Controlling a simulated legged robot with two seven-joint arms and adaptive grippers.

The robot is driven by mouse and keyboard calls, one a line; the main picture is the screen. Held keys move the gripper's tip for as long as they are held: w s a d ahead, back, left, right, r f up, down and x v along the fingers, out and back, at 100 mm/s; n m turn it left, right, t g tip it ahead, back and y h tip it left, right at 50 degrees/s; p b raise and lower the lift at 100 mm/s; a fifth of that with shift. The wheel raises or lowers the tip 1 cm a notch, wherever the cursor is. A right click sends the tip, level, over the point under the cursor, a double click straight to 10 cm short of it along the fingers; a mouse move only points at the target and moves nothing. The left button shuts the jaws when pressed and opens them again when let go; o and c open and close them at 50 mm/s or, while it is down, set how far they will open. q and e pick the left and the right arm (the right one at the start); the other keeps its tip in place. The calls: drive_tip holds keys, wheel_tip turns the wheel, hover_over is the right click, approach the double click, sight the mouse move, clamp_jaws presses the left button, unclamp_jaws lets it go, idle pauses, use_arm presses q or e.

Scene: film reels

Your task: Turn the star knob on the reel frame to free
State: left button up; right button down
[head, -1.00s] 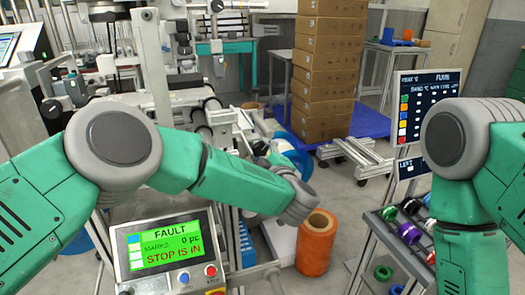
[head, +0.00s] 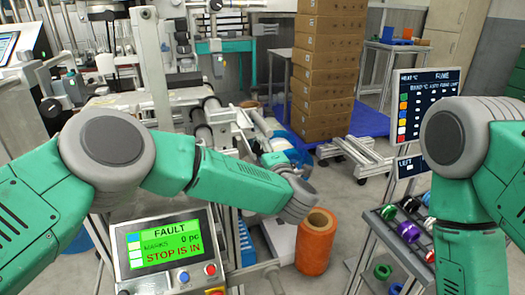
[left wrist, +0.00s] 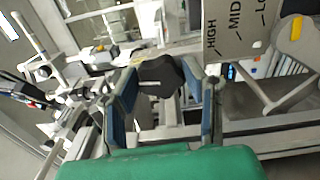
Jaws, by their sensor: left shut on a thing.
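My left arm reaches from the left across the head view to its wrist near the middle; the fingers are hidden there. In the left wrist view, the blue-padded fingers of my left gripper (left wrist: 168,82) stand on either side of a dark, lobed star knob (left wrist: 160,72), and the gripper is shut on it. A grey plate (left wrist: 238,38) marked HIGH, MID and a partly cut-off word lies up and right of the knob. No "free" mark is legible. My right arm shows at the right of the head view; its gripper is out of view.
A control panel (head: 165,250) reads FAULT and STOP IS IN, below my left forearm. An orange roll (head: 316,245) stands on the floor right of my left wrist. A rack with coloured rings (head: 408,231) stands at right. Stacked cartons (head: 322,80) are behind.

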use_arm(q)
drive_tip(key=shift+s+f, duration=0.1)
drive_tip(key=shift+f, duration=0.2)
drive_tip(key=o, duration=1.1)
drive_tip(key=shift+o, duration=0.2)
drive_tip(key=shift+r, duration=0.15)
drive_tip(key=v, duration=1.2)
